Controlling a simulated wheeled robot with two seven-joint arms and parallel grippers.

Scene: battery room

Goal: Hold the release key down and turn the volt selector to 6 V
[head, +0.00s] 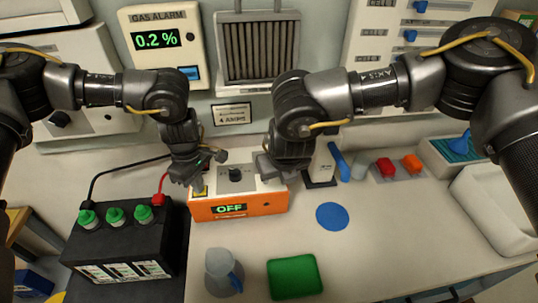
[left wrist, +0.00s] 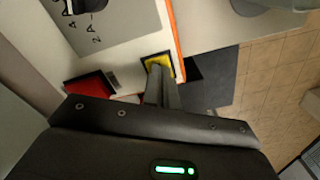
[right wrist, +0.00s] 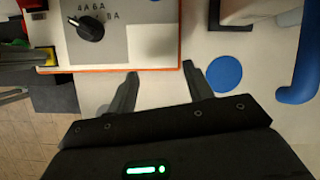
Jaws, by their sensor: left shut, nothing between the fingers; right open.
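An orange charger (head: 240,208) with a pale top stands on the bench, its display reading OFF. A black selector knob (head: 236,174) is on its top; in the right wrist view the knob (right wrist: 91,27) has marks that read in A, and I can read no V marks. The yellow key (left wrist: 158,62) shows in the left wrist view. My left gripper (left wrist: 158,72) is shut and empty, its tips at the key; I cannot tell whether the key is pressed. My right gripper (right wrist: 160,76) is open and empty, beside the charger's edge, apart from the knob.
A black battery (head: 122,240) with green caps stands left of the charger, joined by red and black leads. A blue disc (head: 333,216), a green pad (head: 294,277) and a grey jug (head: 220,271) lie in front and right. A red patch (left wrist: 90,86) is near the yellow key.

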